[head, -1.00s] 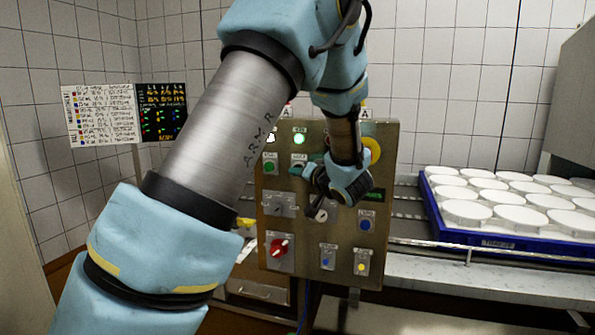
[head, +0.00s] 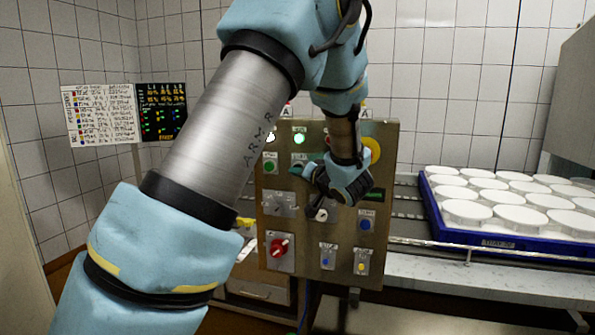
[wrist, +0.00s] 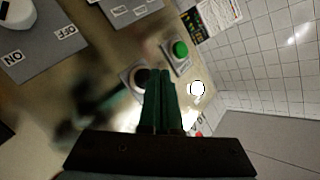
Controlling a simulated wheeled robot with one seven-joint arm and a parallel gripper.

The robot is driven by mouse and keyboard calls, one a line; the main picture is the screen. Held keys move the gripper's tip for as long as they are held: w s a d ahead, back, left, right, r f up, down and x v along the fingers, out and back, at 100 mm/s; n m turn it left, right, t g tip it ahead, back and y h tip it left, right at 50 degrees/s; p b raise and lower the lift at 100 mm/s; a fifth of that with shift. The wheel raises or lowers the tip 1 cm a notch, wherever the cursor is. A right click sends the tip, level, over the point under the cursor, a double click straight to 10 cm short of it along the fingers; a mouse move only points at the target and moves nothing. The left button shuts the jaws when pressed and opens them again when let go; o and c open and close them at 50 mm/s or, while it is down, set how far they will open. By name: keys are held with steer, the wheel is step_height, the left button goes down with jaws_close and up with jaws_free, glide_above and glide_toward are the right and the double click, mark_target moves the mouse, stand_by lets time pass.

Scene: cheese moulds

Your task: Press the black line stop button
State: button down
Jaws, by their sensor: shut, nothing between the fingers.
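The steel control panel (head: 336,265) stands ahead of me. The black button (wrist: 142,78) shows in the wrist view on its grey plate, partly covered by my fingertips. In the head view my gripper hides it, with only its labelled plate (head: 299,158) showing beside the green button (head: 269,167). My gripper (wrist: 159,74) is shut and empty, its dark green fingers together, with the tips over the edge of the black button. I cannot tell whether they touch it. The gripper also shows in the head view (head: 298,170).
The green button sits close to my fingertips in the wrist view (wrist: 180,49). A red rotary switch (head: 279,248), blue button (head: 365,225) and yellow button (head: 361,268) are lower on the panel. A blue tray (head: 436,222) of white moulds stands right.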

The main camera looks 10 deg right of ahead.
steer(key=shift+w, duration=0.1)
stand_by(0.6)
steer(key=shift+w+d+p, duration=0.2)
steer(key=shift+w+p, duration=0.1)
steer(key=shift+p, duration=0.15)
steer(key=shift+w+d+p, duration=0.25)
steer(key=shift+w+p, duration=0.1)
steer(key=shift+w, duration=0.1)
stand_by(0.6)
steer(key=shift+s+a, duration=0.1)
steer(key=shift+s, duration=0.1)
steer(key=shift+s+a, duration=0.4)
steer(key=shift+s, duration=0.25)
steer(key=s+a, duration=0.1)
steer(key=s, duration=0.1)
steer(key=s+a, duration=0.1)
steer(key=s, duration=0.1)
steer(key=shift+s+a+p, duration=0.2)
steer(key=shift+p, duration=0.2)
